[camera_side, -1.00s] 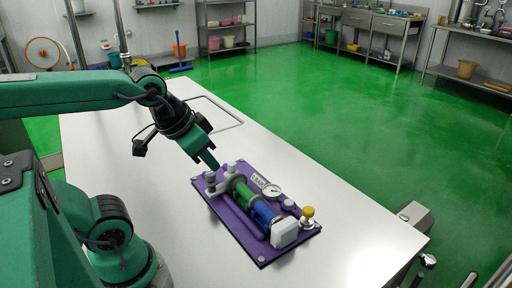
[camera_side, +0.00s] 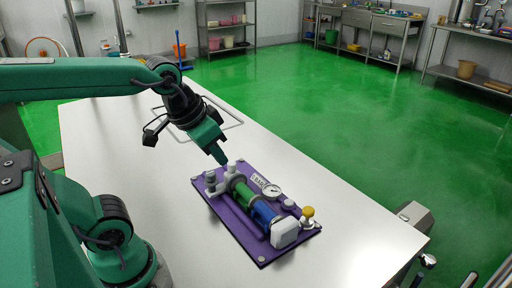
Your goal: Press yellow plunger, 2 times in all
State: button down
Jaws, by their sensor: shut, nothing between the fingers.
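The yellow plunger (camera_side: 308,212) stands upright at the right corner of a purple board (camera_side: 233,216) on the table. The board also bears a green and blue cylinder (camera_side: 262,214), a round gauge (camera_side: 272,191) and grey fittings (camera_side: 232,168). My gripper (camera_side: 222,159) is shut and empty. It points down just above the grey fittings at the board's far left end, well apart from the yellow plunger. Whether its tips touch the fittings I cannot tell.
The white table (camera_side: 340,212) is clear to the right of the board and in front of it. A thin metal frame (camera_side: 222,108) lies on the table behind my gripper. A white block (camera_side: 284,233) on the board stands close to the plunger.

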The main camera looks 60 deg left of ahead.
jog(key=w+d+r+g, duration=0.1)
jog(key=w+d+g, duration=0.2)
jog(key=w, duration=0.8)
jog(key=g, duration=0.2)
send_over(308, 209)
jog(key=shift+f, duration=2.75)
jog(key=shift+f, duration=0.1)
notch_tip(308, 209, down, 14)
jog(key=shift+r, duration=0.1)
jog(key=shift+s+f, duration=0.1)
jog(key=shift+f, duration=1.2)
